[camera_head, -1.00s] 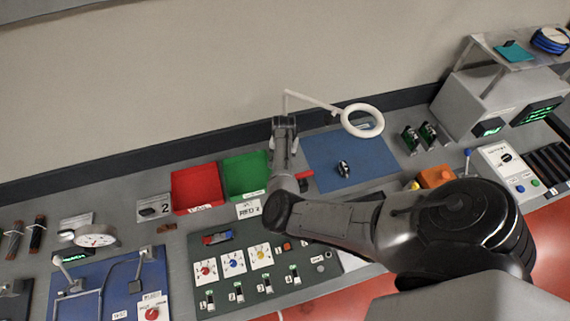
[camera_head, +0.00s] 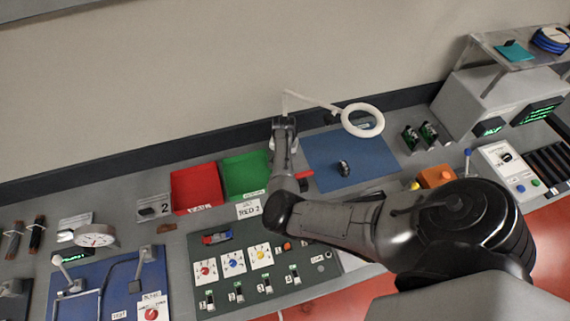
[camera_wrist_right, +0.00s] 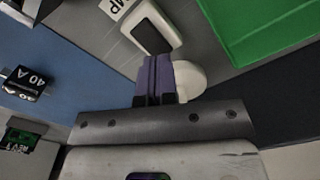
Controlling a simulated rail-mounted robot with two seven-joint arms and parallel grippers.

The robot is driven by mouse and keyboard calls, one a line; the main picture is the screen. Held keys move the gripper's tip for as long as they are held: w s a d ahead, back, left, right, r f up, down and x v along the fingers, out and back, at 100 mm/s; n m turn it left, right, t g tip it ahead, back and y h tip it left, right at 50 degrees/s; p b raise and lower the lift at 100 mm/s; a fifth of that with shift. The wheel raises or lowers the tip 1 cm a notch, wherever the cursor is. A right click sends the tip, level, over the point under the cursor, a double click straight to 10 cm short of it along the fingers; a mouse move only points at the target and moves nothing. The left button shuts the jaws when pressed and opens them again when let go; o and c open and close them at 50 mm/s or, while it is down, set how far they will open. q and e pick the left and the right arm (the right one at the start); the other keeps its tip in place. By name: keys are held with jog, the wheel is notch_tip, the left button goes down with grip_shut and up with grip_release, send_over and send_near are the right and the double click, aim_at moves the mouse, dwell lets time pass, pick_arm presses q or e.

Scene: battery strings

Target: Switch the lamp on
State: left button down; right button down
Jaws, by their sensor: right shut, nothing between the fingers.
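The lamp (camera_head: 362,121) is a white ring on a thin jointed arm, standing behind the blue mat in the head view. In the right wrist view, a white switch with a dark rocker (camera_wrist_right: 152,30) sits on the grey bench beside a label ending in "MP" (camera_wrist_right: 112,6). My right gripper (camera_wrist_right: 153,62) is shut and empty, its purple fingertips close to the switch's near end. I cannot tell whether they touch it. A round white part (camera_wrist_right: 189,79) shows beside the fingers. In the head view my right arm hides the switch. My left gripper is out of view.
Green (camera_head: 245,174) and red (camera_head: 196,188) trays lie left of my right gripper. A blue mat (camera_head: 375,160) with a small dark part marked "40 A" (camera_wrist_right: 25,82) lies to its right. A panel with dials and switches (camera_head: 262,272) is in front.

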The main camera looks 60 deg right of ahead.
jog(key=shift+f+b, duration=0.3)
jog(key=shift+f, duration=0.2)
jog(key=shift+f+b, duration=0.35)
jog(key=shift+f, duration=0.25)
dwell(0.4)
notch_tip(320, 180, up, 3)
jog(key=p, duration=0.3)
jog(key=shift+f, duration=0.15)
notch_tip(320, 180, up, 4)
jog(key=p, duration=0.5)
jog(key=shift+r, duration=0.2)
dwell(0.4)
